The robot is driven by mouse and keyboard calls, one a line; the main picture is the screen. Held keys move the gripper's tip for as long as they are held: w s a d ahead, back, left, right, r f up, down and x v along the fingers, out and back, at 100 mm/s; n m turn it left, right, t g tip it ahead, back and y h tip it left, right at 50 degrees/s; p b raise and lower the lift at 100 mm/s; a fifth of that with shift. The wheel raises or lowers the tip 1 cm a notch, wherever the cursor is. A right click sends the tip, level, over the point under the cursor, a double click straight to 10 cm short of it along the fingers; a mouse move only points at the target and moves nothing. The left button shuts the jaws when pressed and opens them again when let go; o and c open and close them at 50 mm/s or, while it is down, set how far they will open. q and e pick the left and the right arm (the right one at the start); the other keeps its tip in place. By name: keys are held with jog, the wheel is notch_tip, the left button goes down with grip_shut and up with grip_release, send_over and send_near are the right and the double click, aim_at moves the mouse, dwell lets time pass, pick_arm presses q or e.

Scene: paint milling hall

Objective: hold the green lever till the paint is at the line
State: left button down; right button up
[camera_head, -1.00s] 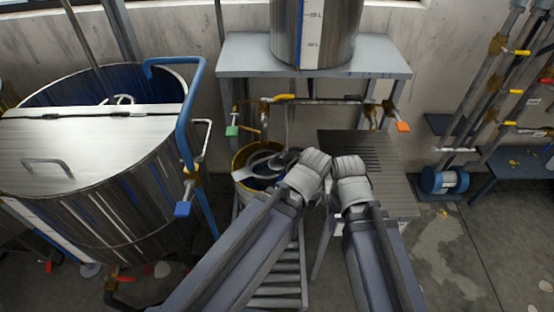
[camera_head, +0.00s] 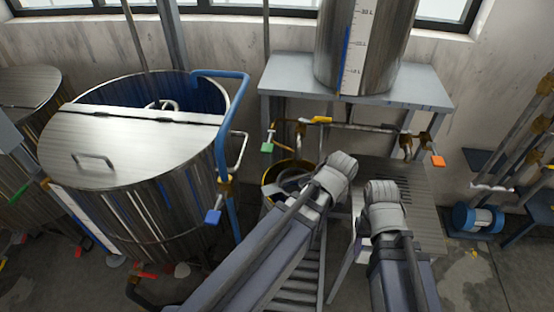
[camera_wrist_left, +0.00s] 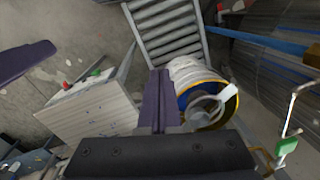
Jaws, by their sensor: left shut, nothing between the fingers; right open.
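A green lever (camera_head: 267,147) hangs at the left end of the pipe under the steel stand, near a yellow-rimmed bucket (camera_head: 268,186). The lever also shows in the left wrist view (camera_wrist_left: 287,146), apart from my left gripper (camera_wrist_left: 158,100), which is shut and empty. The bucket (camera_wrist_left: 222,93) has blue inside and lies beside the fingers there. My right gripper (camera_head: 382,192) is open; its arm hides most of it, over the slatted table. A steel tank (camera_head: 392,45) on the stand has a marked scale (camera_head: 357,45) with a blue strip. I cannot make out a target line.
The pipe also has a yellow handle (camera_head: 320,120) and an orange one (camera_head: 438,161). A large lidded vat (camera_head: 120,195) with a blue rail (camera_head: 222,130) and blue handle (camera_head: 213,217) stands left. Another green handle (camera_head: 18,192) is at far left. A blue pump (camera_head: 478,218) sits right.

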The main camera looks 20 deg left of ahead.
pick_arm(q)
jog(key=w+a+r+n+p, duration=0.95)
jog(key=w+a+n, duration=0.2)
jog(key=w, duration=0.25)
notch_tip(320, 180, up, 7)
jog(key=n+h+p, duration=0.1)
jog(key=n+p, duration=0.5)
jog(key=n, duration=0.4)
send_over(266, 148)
jog(key=shift+w+m+b, duration=0.25)
jog(key=shift+b, duration=0.05)
pick_arm(e)
notch_tip(266, 148, up, 17)
jog(key=shift+f, duration=0.15)
jog(key=shift+f, duration=0.1)
pick_arm(q)
notch_tip(266, 148, down, 14)
jog(key=b, duration=1.4)
pick_arm(e)
notch_tip(266, 148, down, 14)
pick_arm(q)
jog(key=shift+s, duration=0.1)
